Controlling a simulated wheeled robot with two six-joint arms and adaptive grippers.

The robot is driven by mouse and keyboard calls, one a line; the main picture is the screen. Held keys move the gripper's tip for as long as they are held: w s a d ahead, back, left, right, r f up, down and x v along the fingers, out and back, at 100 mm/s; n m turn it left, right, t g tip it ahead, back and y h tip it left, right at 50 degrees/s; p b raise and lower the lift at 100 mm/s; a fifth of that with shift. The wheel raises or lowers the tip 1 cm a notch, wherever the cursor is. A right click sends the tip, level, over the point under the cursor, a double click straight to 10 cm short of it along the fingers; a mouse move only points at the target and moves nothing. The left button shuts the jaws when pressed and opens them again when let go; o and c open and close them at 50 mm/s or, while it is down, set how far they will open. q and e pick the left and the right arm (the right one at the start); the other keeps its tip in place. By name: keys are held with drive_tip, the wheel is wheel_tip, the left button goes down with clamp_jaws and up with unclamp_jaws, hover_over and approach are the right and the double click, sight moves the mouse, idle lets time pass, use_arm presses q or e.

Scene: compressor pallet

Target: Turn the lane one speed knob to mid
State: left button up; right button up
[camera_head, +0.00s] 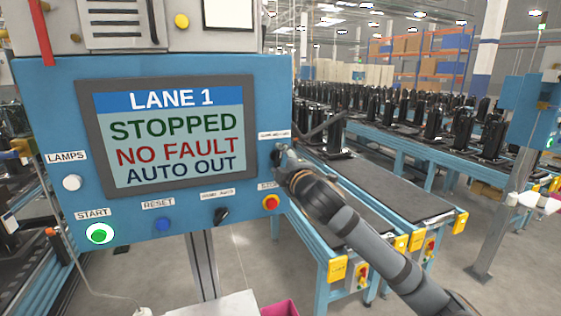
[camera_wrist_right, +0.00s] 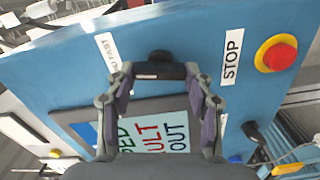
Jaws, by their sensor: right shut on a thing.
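The blue control panel (camera_head: 268,80) faces me with a lit screen (camera_head: 175,130) reading LANE 1, STOPPED, NO FAULT, AUTO OUT. My right gripper (camera_head: 281,158) is at the panel's right edge, just below a small white label (camera_head: 273,135). In the right wrist view the gripper (camera_wrist_right: 160,74) is shut on the dark speed knob (camera_wrist_right: 159,56), its fingertips on either side. A white label (camera_wrist_right: 107,58) lies left of the knob. In the head view the gripper mostly hides the knob, and I cannot read its setting. My left gripper is not in view.
Close below are the red stop button (camera_head: 271,203) and a black selector (camera_head: 222,215). A blue reset button (camera_head: 163,224), a lit green start button (camera_head: 99,234) and a white lamp (camera_head: 72,183) are further left. Conveyors (camera_head: 375,170) with black units stand to the right.

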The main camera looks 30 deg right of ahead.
drive_tip(key=shift+n, duration=1)
drive_tip(key=o, duration=1.2)
drive_tip(key=shift+c, duration=0.2)
